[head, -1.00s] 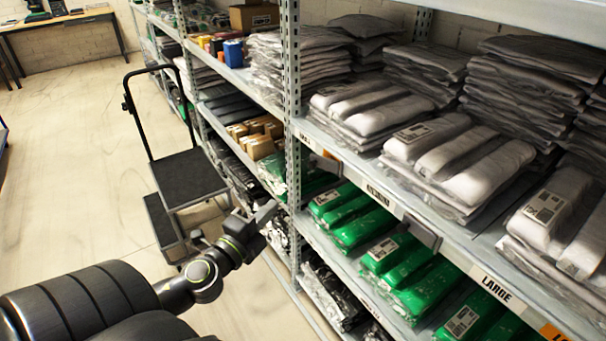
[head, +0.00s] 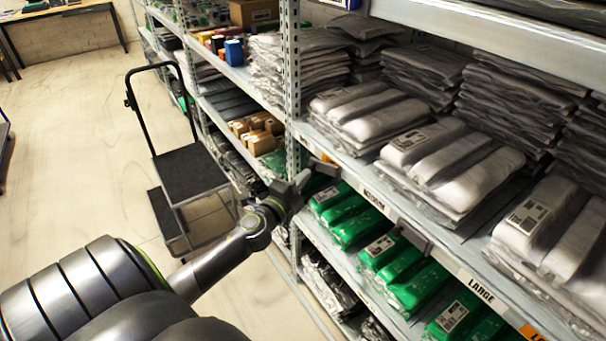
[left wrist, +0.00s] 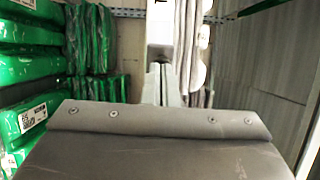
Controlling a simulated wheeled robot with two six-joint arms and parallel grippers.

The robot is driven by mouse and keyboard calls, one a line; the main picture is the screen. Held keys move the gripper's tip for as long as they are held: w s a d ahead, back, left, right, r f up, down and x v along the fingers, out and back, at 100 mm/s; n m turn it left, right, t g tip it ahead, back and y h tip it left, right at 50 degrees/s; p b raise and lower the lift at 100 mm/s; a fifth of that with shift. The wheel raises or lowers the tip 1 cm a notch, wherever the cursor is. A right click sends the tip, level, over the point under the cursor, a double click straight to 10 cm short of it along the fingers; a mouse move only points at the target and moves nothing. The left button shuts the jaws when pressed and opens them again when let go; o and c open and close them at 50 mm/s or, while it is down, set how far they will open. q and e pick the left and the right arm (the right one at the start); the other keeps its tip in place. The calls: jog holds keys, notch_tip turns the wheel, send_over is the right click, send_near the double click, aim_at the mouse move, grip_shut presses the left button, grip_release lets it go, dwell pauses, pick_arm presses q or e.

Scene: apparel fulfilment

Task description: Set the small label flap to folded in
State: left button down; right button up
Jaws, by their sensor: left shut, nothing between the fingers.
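The small label flap (head: 325,168) is a small dark grey plate at the front edge of the middle shelf, near the upright post in the head view. It appears to stick out from the edge, and its exact angle is hard to tell. My left gripper (head: 304,181) is shut and empty, with its tips just left of and slightly below the flap in the picture. I cannot tell whether they touch. In the left wrist view the shut fingers (left wrist: 160,85) point at a pale shelf edge, and I cannot make out the flap there.
A similar flap (head: 415,238) sticks out between the MEDIUM label (head: 374,197) and the LARGE label (head: 480,289). Green packs (head: 350,228) lie on the shelf below and grey bagged garments (head: 370,115) above. A step cart (head: 190,175) stands in the aisle, with open floor to its left.

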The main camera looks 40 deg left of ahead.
aim_at(310, 164)
pick_arm(q)
jog(key=shift+w, duration=0.15)
jog(key=w+a+m+h+b, duration=0.1)
jog(key=h, duration=0.1)
jog(key=w+m+h+b, duration=0.1)
jog(key=h+b, duration=0.1)
jog(key=w+a+m+h+b, duration=0.1)
jog(key=m+h+b, duration=0.1)
jog(key=shift+w+a, duration=0.25)
jog(key=shift+a, duration=0.05)
dwell(0.6)
